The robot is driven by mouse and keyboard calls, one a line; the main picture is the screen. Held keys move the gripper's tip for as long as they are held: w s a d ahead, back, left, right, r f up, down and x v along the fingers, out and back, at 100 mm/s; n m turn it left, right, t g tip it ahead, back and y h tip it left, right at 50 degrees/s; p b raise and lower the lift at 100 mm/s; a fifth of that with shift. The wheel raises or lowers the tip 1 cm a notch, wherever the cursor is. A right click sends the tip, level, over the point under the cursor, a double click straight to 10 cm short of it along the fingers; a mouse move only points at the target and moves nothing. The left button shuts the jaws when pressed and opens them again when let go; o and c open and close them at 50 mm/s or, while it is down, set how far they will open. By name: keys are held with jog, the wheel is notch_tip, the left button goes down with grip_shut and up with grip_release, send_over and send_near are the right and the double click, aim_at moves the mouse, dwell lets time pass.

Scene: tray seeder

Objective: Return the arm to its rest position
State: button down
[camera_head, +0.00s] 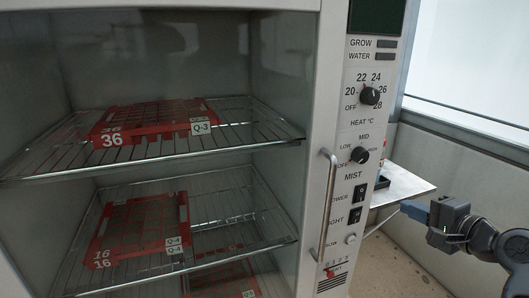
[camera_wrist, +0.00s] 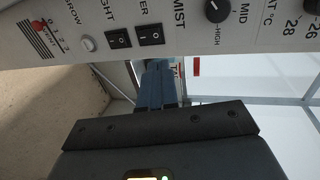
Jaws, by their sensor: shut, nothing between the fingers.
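My arm reaches in from the lower right of the head view, and my gripper (camera_head: 408,210) points left toward the cabinet's control panel (camera_head: 354,150). Its blue fingers are together, with nothing held. In the wrist view the shut fingers (camera_wrist: 157,68) stand in the middle, just below the panel's edge. I cannot tell the exact gap to the panel, but no contact shows.
A metal handle (camera_head: 329,205) stands out from the panel's left side. A small side shelf (camera_head: 405,183) lies behind my gripper. Floor shows at lower right.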

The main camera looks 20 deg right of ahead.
jog(key=s+a+f+n+g+h, duration=0.25)
jog(key=s+a+f+n, duration=0.25)
jog(key=s+a+f, duration=0.95)
jog(key=s+a+r+n, duration=0.3)
jog(key=s+n, duration=0.1)
jog(key=s, duration=0.3)
jog(key=s+a+r+n+t+y, duration=0.1)
jog(key=s+a+r+n, duration=0.2)
jog(key=s, duration=0.5)
jog(key=s+a+r+n+t+y, duration=0.1)
jog(key=s+a+r+n, duration=0.2)
jog(key=s, duration=0.5)
jog(key=shift+a+n, duration=0.65)
jog(key=shift+n, duration=0.65)
jog(key=c, duration=1.9)
grip_release()
jog(key=shift+s, duration=0.1)
